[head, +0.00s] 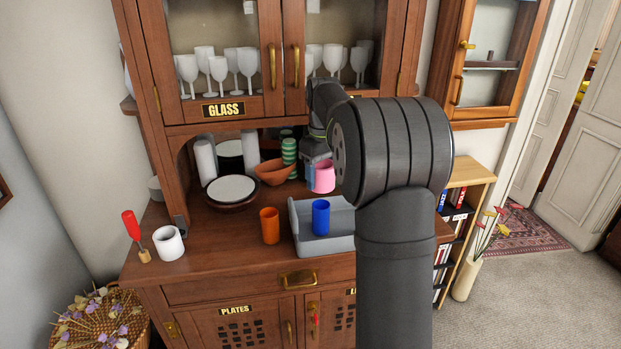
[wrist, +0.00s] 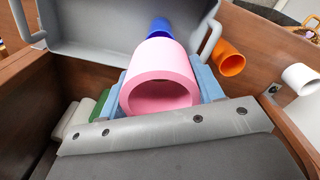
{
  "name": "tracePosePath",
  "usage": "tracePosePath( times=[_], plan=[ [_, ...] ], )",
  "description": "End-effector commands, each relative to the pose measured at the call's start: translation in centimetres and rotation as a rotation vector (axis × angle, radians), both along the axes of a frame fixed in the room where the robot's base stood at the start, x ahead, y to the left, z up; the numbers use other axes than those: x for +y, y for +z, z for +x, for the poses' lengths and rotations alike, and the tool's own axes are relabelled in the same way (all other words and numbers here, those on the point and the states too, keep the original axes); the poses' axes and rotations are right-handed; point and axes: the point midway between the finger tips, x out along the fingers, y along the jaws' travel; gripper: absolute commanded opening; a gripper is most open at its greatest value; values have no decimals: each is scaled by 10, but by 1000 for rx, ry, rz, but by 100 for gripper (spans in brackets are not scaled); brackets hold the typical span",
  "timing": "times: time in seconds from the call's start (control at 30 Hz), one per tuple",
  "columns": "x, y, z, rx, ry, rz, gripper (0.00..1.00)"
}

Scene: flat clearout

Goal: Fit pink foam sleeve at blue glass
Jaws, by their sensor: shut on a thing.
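The pink foam sleeve (head: 321,177) is a short hollow tube. My gripper (head: 309,174) is shut on it and holds it above the cabinet top, behind the grey tray. In the wrist view the sleeve (wrist: 160,78) sits between the light blue fingers, its open end facing the camera. The blue glass (head: 320,217) stands upright in the grey tray, in front of the sleeve in the head view. In the wrist view the blue glass (wrist: 160,28) shows just beyond the sleeve, partly hidden by it. The sleeve and the glass are apart.
The grey tray (head: 327,243) has raised walls and handles. An orange cup (head: 270,226) stands left of it, and a white cup (head: 168,242) farther left. An orange-brown bowl (head: 274,173), a green striped cup (head: 289,150) and stacked plates (head: 231,189) stand behind.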

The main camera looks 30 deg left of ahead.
Motion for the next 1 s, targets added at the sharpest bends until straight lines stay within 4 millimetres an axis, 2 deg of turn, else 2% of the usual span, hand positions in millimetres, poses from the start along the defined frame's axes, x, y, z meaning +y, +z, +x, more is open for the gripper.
tracePosePath(
  times=[0.37,0.8,1.0],
  plan=[
    [0,-5,0,2,1,0,39],
    [0,-41,0,2,1,0,39],
    [0,-49,0,1,1,0,39]
  ],
)
